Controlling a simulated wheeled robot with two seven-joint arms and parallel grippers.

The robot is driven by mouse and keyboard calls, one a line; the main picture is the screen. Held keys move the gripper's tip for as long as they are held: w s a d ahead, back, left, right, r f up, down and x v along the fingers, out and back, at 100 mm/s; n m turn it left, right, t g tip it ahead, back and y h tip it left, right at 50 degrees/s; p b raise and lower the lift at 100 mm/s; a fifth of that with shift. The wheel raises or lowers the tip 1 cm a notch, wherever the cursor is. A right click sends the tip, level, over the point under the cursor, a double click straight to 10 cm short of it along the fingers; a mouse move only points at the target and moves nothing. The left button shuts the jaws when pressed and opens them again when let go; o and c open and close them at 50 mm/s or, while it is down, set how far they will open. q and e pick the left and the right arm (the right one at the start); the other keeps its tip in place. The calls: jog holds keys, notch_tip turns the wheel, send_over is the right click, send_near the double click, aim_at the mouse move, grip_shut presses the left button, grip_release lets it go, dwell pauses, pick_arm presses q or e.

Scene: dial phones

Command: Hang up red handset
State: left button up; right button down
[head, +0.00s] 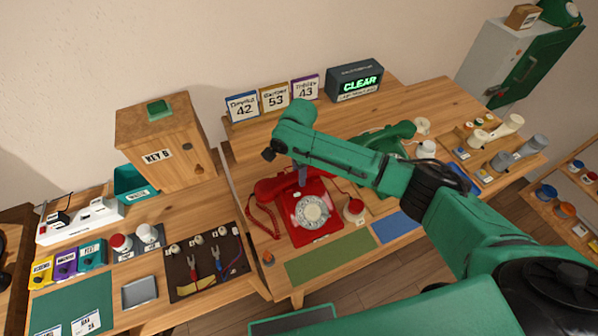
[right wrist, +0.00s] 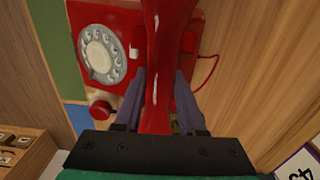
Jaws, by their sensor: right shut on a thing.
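The red dial phone (head: 328,233) sits on the middle table in the head view, its pale dial facing up. It also shows at the upper left in the right wrist view (right wrist: 88,15). The red handset (head: 268,189) is at the phone's back edge, partly hidden by my right gripper (head: 302,178). In the right wrist view, both fingers are shut on the handset's grip (right wrist: 162,35), and it covers part of the phone. A white cradle prong shows beside it. I cannot tell whether the handset touches the cradle. My left gripper is not in view.
A green dial phone (head: 402,131) stands to the right, partly behind my right arm. A red-capped jar (head: 354,210) is close beside the red phone. Number cards (head: 274,100) and a "CLEAR" display (head: 356,82) stand at the back. A green mat (head: 330,259) lies in front.

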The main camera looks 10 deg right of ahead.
jog(key=shift+c, duration=2.1)
grip_release()
jog(key=shift+r, duration=0.1)
notch_tip(320, 180, up, 14)
jog(key=b, duration=0.1)
jog(key=shift+r, duration=0.25)
jog(key=shift+s+f, duration=0.1)
